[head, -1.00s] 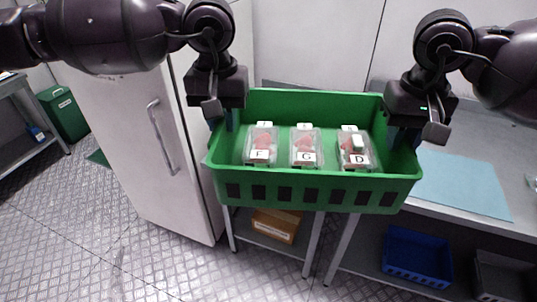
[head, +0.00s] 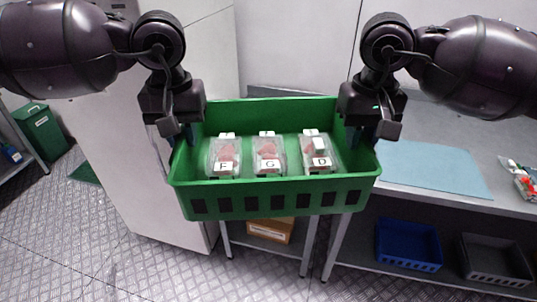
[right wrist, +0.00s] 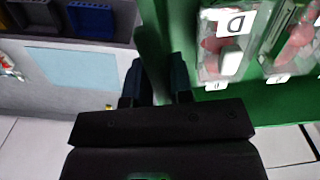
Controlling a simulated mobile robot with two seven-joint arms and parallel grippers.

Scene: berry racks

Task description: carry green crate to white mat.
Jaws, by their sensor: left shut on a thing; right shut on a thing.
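The green crate (head: 275,205) hangs level in front of me in the head view, held between my two grippers. It holds three clear berry boxes labelled F (head: 223,157), G (head: 268,157) and D (head: 318,155). My left gripper (head: 187,132) is shut on the crate's left end wall. My right gripper (head: 355,136) is shut on the right end wall; in the right wrist view its fingers (right wrist: 155,85) straddle the green wall. A pale blue mat (head: 432,167) lies on the grey bench to the right. I see no white mat.
The grey bench (head: 415,125) holds a bag of red items (head: 522,182) at its right end. A blue crate (head: 408,246) and a dark grey crate (head: 492,258) sit on the shelf beneath. A white fridge (head: 150,180) and a green bin (head: 40,130) stand left.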

